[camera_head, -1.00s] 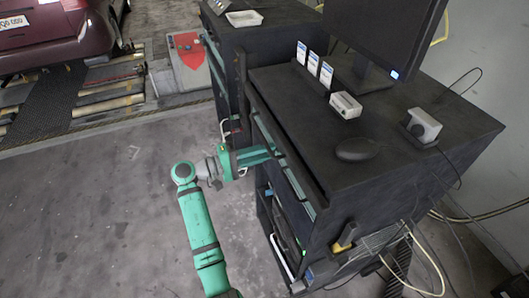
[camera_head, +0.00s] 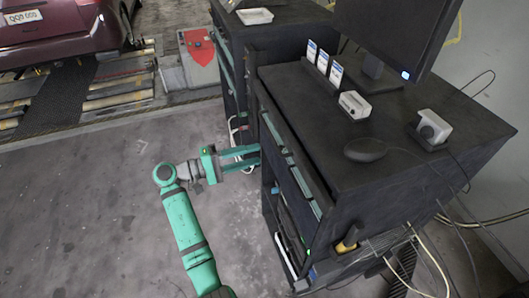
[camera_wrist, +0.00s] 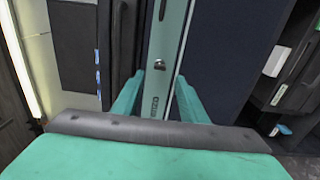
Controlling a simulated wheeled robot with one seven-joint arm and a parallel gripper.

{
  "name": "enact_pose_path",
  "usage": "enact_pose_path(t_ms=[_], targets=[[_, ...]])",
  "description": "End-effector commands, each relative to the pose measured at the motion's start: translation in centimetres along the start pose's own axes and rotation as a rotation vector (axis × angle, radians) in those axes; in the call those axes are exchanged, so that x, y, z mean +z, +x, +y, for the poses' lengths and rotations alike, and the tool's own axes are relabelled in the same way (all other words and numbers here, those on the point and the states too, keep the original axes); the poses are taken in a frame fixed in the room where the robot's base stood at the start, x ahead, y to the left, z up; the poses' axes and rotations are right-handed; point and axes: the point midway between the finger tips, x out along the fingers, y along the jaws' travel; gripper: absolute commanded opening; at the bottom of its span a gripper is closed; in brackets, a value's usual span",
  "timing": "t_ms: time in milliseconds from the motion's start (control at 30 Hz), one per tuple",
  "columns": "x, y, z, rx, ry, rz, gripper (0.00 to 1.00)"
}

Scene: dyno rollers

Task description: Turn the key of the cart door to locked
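The dark cart (camera_head: 410,155) stands right of centre in the head view. A teal strip (camera_head: 294,172) runs along its front face. In the wrist view, the teal strip (camera_wrist: 170,30) stands upright in the middle, with a small metal lock or key (camera_wrist: 159,64) on it. The key's exact turn is too small to tell. My gripper (camera_head: 256,156) reaches toward the cart front from the left. In the wrist view, my gripper (camera_wrist: 158,95) has its two teal fingers apart, with the lock visible ahead between them. It holds nothing.
A monitor (camera_head: 398,35), a mouse (camera_head: 365,150) and small boxes stand on the cart top. A second dark cart (camera_head: 285,38) stands behind. A yellow-handled tool (camera_head: 347,241) and loose cables hang at the near side. The floor left of the cart is clear.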

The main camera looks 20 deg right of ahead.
Motion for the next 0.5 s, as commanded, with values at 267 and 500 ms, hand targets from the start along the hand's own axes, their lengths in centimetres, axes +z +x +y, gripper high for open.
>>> enact_pose_path(t_ms=[267, 500], targets=[[-0.1, -3.3, 0.0, 0.000, -0.001, 0.003, 0.39], [0.0, -3.6, 0.0, 0.000, 0.000, 0.002, 0.39]])
